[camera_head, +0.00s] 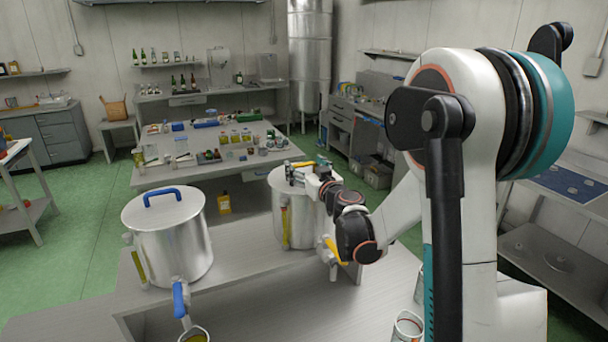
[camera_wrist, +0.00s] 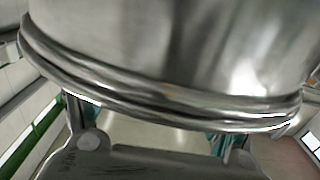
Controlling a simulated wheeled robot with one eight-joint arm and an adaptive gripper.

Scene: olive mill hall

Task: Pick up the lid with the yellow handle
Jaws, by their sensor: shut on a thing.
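The right steel vat (camera_head: 297,222) stands on the bench, with its lid (camera_head: 277,181) on top. My gripper (camera_head: 298,174) is over this lid and shut on its yellow handle (camera_head: 303,164), of which only a small part shows. In the wrist view, the rounded steel rim of the lid and vat (camera_wrist: 150,108) fills the upper part. My fingers (camera_wrist: 158,135) pass behind the rim, so their tips and the handle are hidden there. No clear gap shows between lid and vat.
A left vat (camera_head: 175,245) has a lid with a blue handle (camera_head: 162,196) and a blue-handled tap (camera_head: 180,299). The right vat has a yellow tap handle (camera_head: 335,252) in front. Behind stands a table (camera_head: 165,178) with bottles and small items.

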